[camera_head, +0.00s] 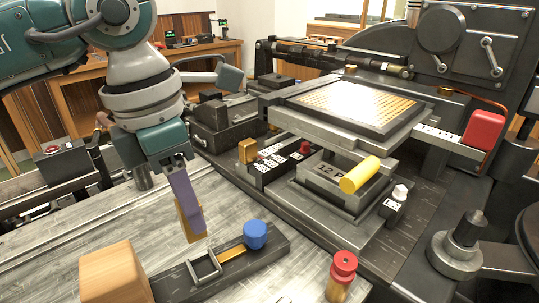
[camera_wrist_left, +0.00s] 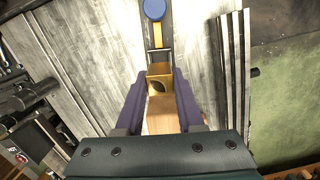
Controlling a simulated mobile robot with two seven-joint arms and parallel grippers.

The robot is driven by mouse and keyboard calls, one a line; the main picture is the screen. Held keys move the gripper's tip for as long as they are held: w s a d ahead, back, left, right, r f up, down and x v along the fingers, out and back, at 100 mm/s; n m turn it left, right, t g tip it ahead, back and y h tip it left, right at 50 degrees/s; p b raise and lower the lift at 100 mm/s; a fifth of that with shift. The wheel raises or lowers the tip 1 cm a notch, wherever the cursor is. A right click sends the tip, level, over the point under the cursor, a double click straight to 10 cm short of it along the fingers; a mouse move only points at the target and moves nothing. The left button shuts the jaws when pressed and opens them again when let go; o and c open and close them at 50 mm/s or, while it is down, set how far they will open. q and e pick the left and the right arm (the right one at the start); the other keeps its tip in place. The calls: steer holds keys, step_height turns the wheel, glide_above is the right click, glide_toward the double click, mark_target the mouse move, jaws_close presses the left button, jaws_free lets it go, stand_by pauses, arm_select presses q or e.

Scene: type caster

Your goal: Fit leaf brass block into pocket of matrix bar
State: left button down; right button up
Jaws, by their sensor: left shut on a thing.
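My left gripper (camera_head: 188,225) has purple fingers pointing down and is shut on a brass block (camera_head: 182,222), which hangs above the bench. In the left wrist view the brass block (camera_wrist_left: 160,71) sits between the fingertips (camera_wrist_left: 160,80), and a dark round mark shows on it. The dark matrix bar (camera_head: 262,258) lies below and to the right, with a square metal-framed pocket (camera_head: 205,268), a brass strip (camera_head: 231,254) and a blue knob (camera_head: 256,235). The block is apart from the pocket, up and left of it in the head view. My right gripper is out of view.
A wooden block (camera_head: 113,270) stands beside the bar's near left end. A red-topped brass post (camera_head: 341,272) is at the front right. The large dark casting machine (camera_head: 365,225) with a yellow cylinder (camera_head: 360,174) fills the right. Bare bench (camera_head: 45,240) lies to the left.

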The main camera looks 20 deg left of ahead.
arm_select(q)
step_height(320, 180, down, 6)
steer(key=b, duration=0.5)
steer(key=shift+r, duration=0.1)
stand_by(0.4)
steer(key=shift+b, duration=0.5)
stand_by(0.9)
steer(key=shift+f+b, duration=1.1)
steer(key=shift+f, duration=0.1)
steer(key=shift+c, duration=2.2)
jaws_free()
steer(key=r, duration=0.6)
steer(key=s+r, duration=0.1)
steer(key=r, duration=0.3)
steer(key=shift+a, duration=0.35)
